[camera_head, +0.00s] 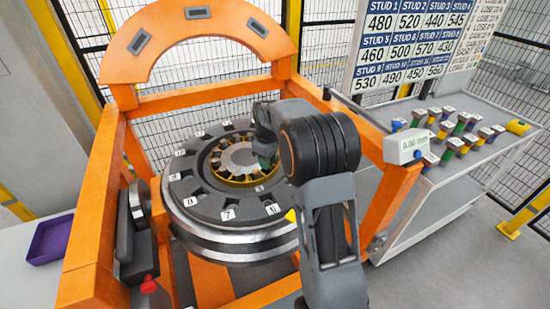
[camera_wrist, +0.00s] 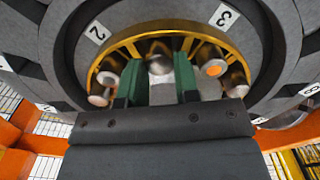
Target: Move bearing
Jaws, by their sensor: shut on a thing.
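The bearing, a yellow ring with metal rollers (camera_head: 238,178), sits in the round opening of the grey numbered wheel (camera_head: 185,190). The wrist view shows its yellow cage (camera_wrist: 205,32) close up, with rollers on both sides, one with an orange end. My gripper (camera_wrist: 158,85) has green fingers that reach into the bearing on either side of a metal roller, and it is shut on the bearing. In the head view my arm comes over the wheel from the right and my gripper (camera_head: 265,160) is partly hidden. I cannot tell whether the bearing is lifted from its seat.
An orange gantry (camera_head: 190,93) with an arched top surrounds the wheel. A grey cart (camera_head: 450,175) with several coloured studs stands at the right, below a number board (camera_head: 415,40). A small readout (camera_head: 405,147) is on the gantry's right post. A purple tray (camera_head: 50,240) is at the left.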

